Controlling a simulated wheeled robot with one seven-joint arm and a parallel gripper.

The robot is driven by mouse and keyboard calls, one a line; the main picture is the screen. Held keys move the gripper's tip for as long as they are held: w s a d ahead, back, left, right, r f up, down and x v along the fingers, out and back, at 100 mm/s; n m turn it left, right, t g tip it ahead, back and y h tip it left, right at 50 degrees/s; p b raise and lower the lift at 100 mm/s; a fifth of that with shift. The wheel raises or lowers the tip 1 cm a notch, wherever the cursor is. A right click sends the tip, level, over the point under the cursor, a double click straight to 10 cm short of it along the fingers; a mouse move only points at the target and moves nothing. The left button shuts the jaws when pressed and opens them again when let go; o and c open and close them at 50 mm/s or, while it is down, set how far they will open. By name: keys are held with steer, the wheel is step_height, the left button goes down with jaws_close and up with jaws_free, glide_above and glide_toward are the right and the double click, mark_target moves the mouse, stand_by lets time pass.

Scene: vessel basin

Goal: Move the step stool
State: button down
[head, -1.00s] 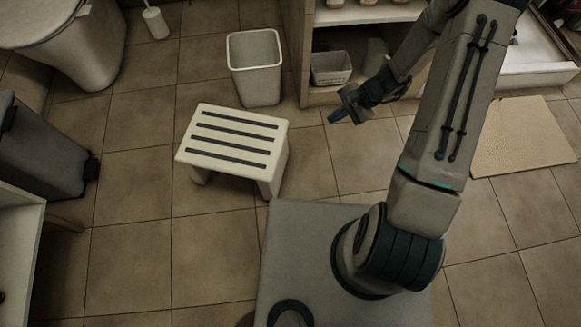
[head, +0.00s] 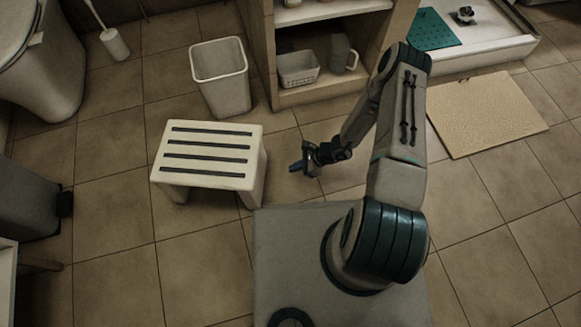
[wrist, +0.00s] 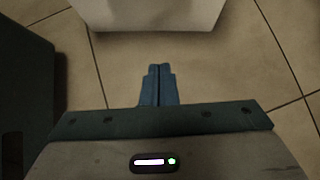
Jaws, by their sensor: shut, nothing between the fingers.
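The step stool (head: 207,135) is white with dark grip strips across its top. It stands upright on the tiled floor, left of centre in the head view. My gripper (head: 293,167) is to the right of the stool, apart from it, with its blue fingers pointing toward it. In the wrist view my gripper (wrist: 158,70) has its fingers closed together with nothing between them. A pale white surface, likely the stool (wrist: 150,14), shows at the top of the wrist view, beyond the fingertips.
A white waste bin (head: 221,80) stands behind the stool, beside a shelf unit (head: 335,92) holding a basket (head: 297,69). A beige mat (head: 487,113) lies at the right. A grey bin (head: 30,185) and a toilet (head: 45,60) are at the left. Floor in front of the stool is clear.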

mark_target(264, 177)
steer(key=b+x, duration=0.3)
steer(key=x, duration=0.4)
steer(key=shift+a+f, duration=0.2)
steer(key=shift+f, duration=0.25)
steer(key=shift+a+r+b, duration=0.1)
steer(key=shift+a+b, duration=0.5)
steer(key=shift+a, duration=0.65)
steer(key=shift+a+r, duration=0.2)
steer(key=shift+a, duration=0.55)
steer(key=shift+r, duration=0.1)
